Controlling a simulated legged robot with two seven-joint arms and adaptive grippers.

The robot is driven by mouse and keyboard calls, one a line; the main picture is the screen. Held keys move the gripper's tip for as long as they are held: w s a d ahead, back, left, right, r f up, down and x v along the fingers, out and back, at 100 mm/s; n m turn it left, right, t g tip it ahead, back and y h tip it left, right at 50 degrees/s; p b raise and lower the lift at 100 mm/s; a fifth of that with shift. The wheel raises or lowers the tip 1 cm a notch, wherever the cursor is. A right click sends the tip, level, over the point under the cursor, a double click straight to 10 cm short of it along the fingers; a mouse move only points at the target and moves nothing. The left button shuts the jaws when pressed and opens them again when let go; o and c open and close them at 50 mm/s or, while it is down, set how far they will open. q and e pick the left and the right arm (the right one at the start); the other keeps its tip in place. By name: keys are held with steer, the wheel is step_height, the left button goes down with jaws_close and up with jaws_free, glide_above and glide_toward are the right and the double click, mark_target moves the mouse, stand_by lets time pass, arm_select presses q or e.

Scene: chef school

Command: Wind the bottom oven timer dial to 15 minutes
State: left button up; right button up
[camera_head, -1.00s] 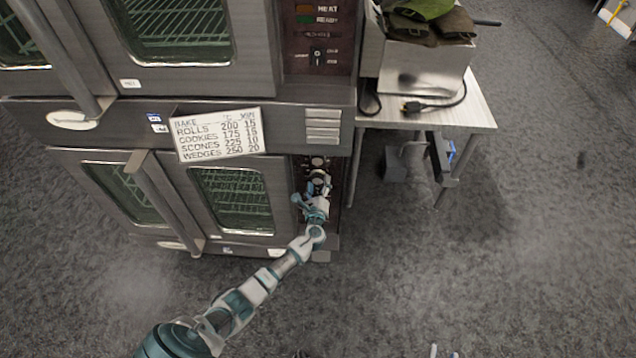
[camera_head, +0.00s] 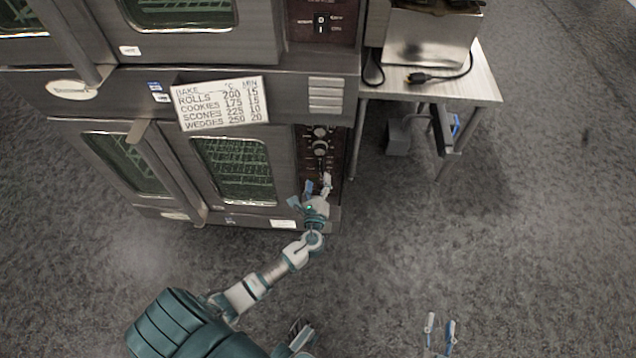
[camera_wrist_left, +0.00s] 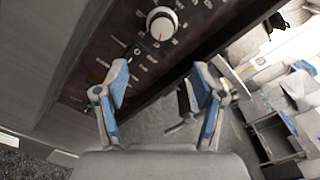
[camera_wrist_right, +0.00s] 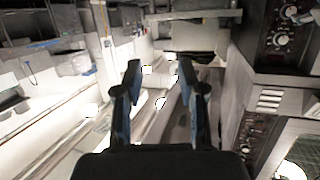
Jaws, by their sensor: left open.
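The bottom oven's dark control panel (camera_head: 309,160) carries an upper dial (camera_head: 320,132) and a lower dial (camera_head: 320,148). In the left wrist view a silver dial (camera_wrist_left: 162,24) has numbers around it and a red mark at its lower edge. I cannot read its setting. My left gripper (camera_head: 318,185) is open and empty, in front of the panel below both dials. In its wrist view, the fingers (camera_wrist_left: 160,76) stand apart, short of the dial. My right gripper (camera_head: 440,321) is open and empty over the floor, far from the oven; its fingers also show in its wrist view (camera_wrist_right: 158,66).
A bake chart (camera_head: 220,103) hangs above the bottom oven door (camera_head: 237,168). A vertical door handle (camera_head: 165,175) sticks out on the left. A metal table (camera_head: 484,86) with a cable (camera_head: 440,76) stands right of the oven. Grey floor in front is clear.

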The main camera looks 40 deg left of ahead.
arm_select(q)
steer(key=shift+s+d, duration=0.1)
steer(key=p, duration=0.3)
glide_toward(319, 152)
arm_select(e)
steer(key=s+d+f+g+h, duration=0.2)
steer(key=s+d+f+g, duration=0.1)
steer(key=s+f+g, duration=0.3)
arm_select(q)
steer(key=shift+m, duration=0.3)
steer(key=b+x, duration=0.1)
steer(key=x, duration=0.3)
steer(key=b+x, duration=0.2)
steer(key=x, duration=0.2)
steer(key=shift+w+f, duration=0.2)
steer(key=shift+x, duration=0.8)
steer(key=shift+s+r, duration=0.1)
steer(key=shift+r, duration=0.05)
steer(key=c, duration=1.1)
steer(key=shift+b, duration=0.35)
steer(key=shift+c, duration=0.2)
arm_select(e)
steer(key=w+a+r+t+y, duration=0.2)
steer(key=w+a+r+t, duration=0.1)
steer(key=w+r+t, duration=0.3)
steer(key=shift+w+a+r+t+y, duration=0.2)
steer(key=shift+w+r+t+y, duration=0.1)
steer(key=shift+r+t, duration=0.5)
